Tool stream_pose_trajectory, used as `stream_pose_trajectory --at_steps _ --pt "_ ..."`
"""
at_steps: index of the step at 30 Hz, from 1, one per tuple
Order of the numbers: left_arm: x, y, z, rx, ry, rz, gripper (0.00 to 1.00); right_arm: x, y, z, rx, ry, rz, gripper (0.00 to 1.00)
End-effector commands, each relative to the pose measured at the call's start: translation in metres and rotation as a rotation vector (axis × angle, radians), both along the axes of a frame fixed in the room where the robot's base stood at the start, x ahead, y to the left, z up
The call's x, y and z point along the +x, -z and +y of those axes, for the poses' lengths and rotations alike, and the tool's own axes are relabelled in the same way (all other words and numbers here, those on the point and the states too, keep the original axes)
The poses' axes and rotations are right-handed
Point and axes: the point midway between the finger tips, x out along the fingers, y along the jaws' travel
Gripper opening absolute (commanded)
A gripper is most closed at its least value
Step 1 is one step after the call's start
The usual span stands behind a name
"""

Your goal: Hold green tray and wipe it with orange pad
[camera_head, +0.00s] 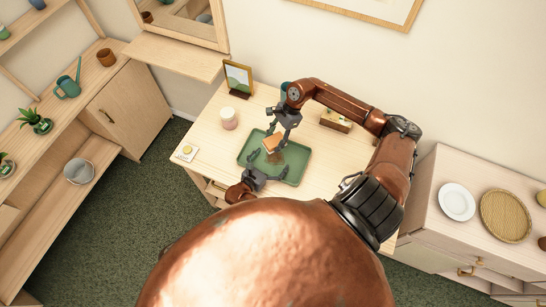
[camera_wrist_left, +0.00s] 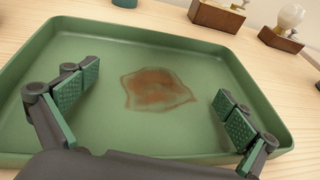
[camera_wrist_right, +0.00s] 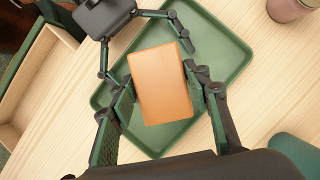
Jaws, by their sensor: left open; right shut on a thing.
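The green tray (camera_head: 296,176) lies flat on the wooden table, its raised rim showing in the left wrist view (camera_wrist_left: 150,28). A reddish-brown stain (camera_wrist_left: 158,90) marks its floor. My right gripper (camera_head: 276,136) is shut on the orange pad (camera_wrist_right: 162,85), which it holds over the tray; I cannot tell whether the pad touches it. My left gripper (camera_head: 264,174) is at the tray's near side. Its fingers are spread wide in the left wrist view (camera_wrist_left: 156,92), with the stain showing between and beyond them and nothing gripped.
A pink-and-white jar (camera_head: 229,118), a small coaster-like item (camera_head: 187,151) and a picture frame (camera_head: 238,79) stand left of the tray. A wooden block-like holder (camera_head: 336,121) is at the back right. Bare tabletop lies between them and the tray.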

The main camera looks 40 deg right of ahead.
Motion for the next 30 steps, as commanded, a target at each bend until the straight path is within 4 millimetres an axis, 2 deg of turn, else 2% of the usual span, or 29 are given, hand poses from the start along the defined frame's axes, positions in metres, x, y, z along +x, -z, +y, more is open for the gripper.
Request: stream_pose_trajectory --at_steps 16,30 --pt "0.0062 -0.0013 -0.0073 -0.004 -0.001 -0.007 1.0 0.0001 -0.0002 0.0001 0.0 0.0 0.0 0.25" --pt "0.006 -0.001 -0.0072 -0.003 -0.001 -0.007 0.68 0.0001 -0.0002 0.0001 0.0 0.0 0.0 0.25"
